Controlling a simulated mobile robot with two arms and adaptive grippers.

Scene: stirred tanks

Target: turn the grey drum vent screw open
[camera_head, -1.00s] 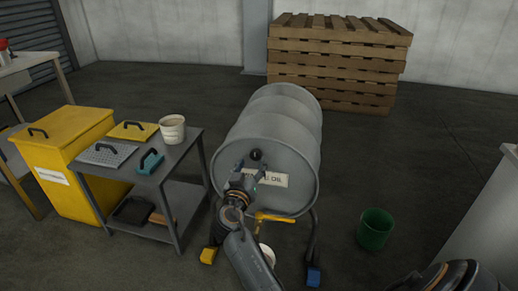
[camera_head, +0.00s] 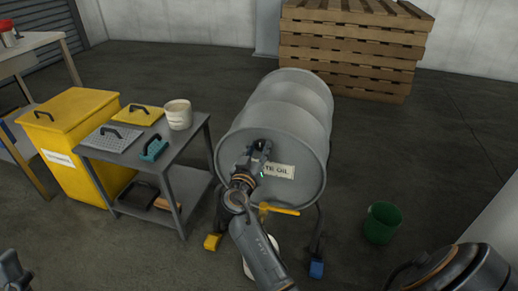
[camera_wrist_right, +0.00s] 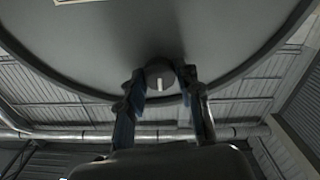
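The grey drum (camera_head: 290,110) lies on its side on a stand, its round end facing me. Its vent screw (camera_head: 262,143) is a small dark knob high on that end, mostly hidden by my right gripper (camera_head: 259,150) in the head view. In the right wrist view the vent screw (camera_wrist_right: 159,72) shows as a dark round knob with an upright white mark. The right fingers stand either side of it, close to it, with a small gap seeming to show at one side. A part of my left gripper (camera_head: 12,272) shows at the lower left corner, cut off.
A yellow-handled tap (camera_head: 280,210) sits low on the drum end. A grey cart (camera_head: 178,160) with a white tub (camera_head: 178,114) and a yellow bin (camera_head: 75,120) stand left. A green bucket (camera_head: 381,222) stands right on the floor; pallets (camera_head: 350,50) are stacked behind.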

